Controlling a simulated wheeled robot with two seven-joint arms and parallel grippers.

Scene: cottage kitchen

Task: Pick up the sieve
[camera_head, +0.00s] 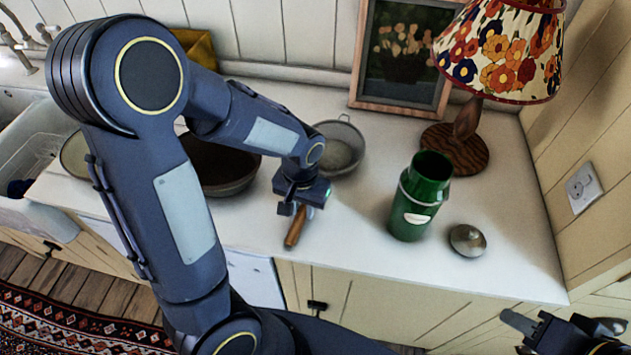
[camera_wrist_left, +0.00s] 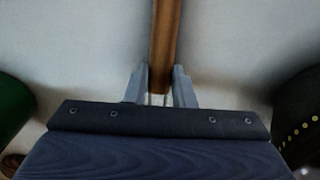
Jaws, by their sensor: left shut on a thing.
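The sieve (camera_head: 340,148) is a round metal mesh bowl with a wooden handle (camera_head: 295,228), at the back middle of the white counter in the head view. My left gripper (camera_head: 299,208) is shut on the handle, which points toward the counter's front edge. My left wrist partly hides the link between bowl and handle. In the left wrist view the handle (camera_wrist_left: 165,40) runs down between the two grey fingers of the left gripper (camera_wrist_left: 159,88). My right gripper (camera_head: 563,328) is at the bottom right corner, far from the sieve and partly cut off; its jaw opening is unclear.
A dark pan (camera_head: 222,165) stands left of the sieve, partly behind my arm. A green canister (camera_head: 418,195), a small metal lid (camera_head: 467,240) and a flowered lamp (camera_head: 500,50) stand to the right. A framed picture (camera_head: 402,50) leans at the back wall. The sink (camera_head: 25,150) is far left.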

